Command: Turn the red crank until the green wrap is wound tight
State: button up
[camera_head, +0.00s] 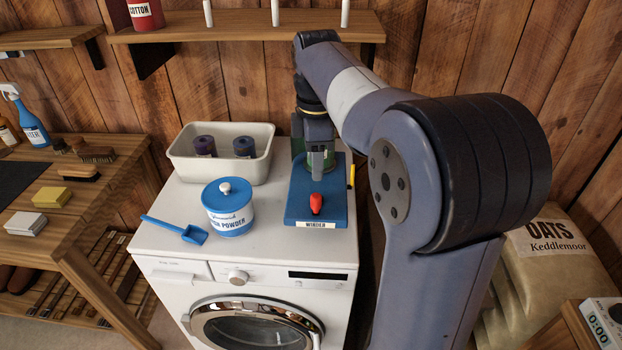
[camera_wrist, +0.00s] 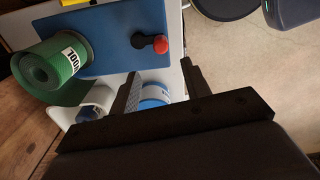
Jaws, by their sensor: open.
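The blue winder board (camera_head: 300,196) lies on the white washing machine, with a "WINDER" label on its front edge. The red crank knob (camera_head: 316,204) stands near its front. In the wrist view the red knob (camera_wrist: 162,46) sits at the end of a short black crank arm. The green wrap (camera_wrist: 62,62) is a roll at the left with a white label, and a green length trails below it. In the head view my gripper mostly hides it. My gripper (camera_head: 319,172) is open above the board, behind and apart from the knob; its fingers (camera_wrist: 160,83) hold nothing.
A white tub with blue lid (camera_head: 228,212) and a blue scoop (camera_head: 178,231) sit left of the board. A cream bin (camera_head: 190,164) with two dark rolls stands behind. A yellow item (camera_head: 351,176) lies at the board's right edge. A shelf (camera_head: 235,27) is above.

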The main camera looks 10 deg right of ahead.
aim_at(315, 196)
notch_tip(315, 196, down, 10)
jog(key=shift+f, duration=0.25)
dwell(0.3)
grip_shut()
